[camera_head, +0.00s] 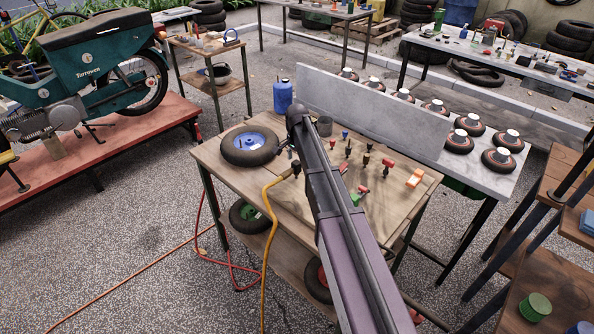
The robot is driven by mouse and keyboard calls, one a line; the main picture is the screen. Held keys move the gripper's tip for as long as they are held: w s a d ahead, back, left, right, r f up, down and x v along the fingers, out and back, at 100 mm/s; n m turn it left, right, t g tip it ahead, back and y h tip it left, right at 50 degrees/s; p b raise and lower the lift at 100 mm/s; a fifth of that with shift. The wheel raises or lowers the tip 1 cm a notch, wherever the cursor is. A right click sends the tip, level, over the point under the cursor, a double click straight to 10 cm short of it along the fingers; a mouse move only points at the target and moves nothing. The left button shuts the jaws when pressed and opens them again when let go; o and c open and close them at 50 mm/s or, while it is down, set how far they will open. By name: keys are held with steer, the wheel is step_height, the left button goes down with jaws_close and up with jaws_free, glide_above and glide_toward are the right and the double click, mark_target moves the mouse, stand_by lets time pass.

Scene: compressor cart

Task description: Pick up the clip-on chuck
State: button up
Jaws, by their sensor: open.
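A yellow hose (269,225) rises over the front edge of the wooden cart top (232,167). Its dark end fitting (295,168) lies beside my arm, right of the wheel; whether this is the clip-on chuck I cannot tell. A wheel with a blue hub (249,142) lies flat on the cart's left part. Several small red, black and blue fittings stand or lie on the right part, including a red one (388,163), too small to name surely. My arm crosses the cart from the bottom and hides part of its middle. My gripper cannot be made out.
A grey upright panel (368,112) borders the back, with a table of round parts behind. A red hose (203,253) hangs left.

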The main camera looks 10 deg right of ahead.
mark_target(296, 162)
steer(key=shift+w+a+f+b, duration=0.1)
steer(key=shift+f+b, duration=1.4)
steer(key=shift+f, duration=0.3)
steer(key=shift+c, duration=0.2)
steer(key=c, duration=1.1)
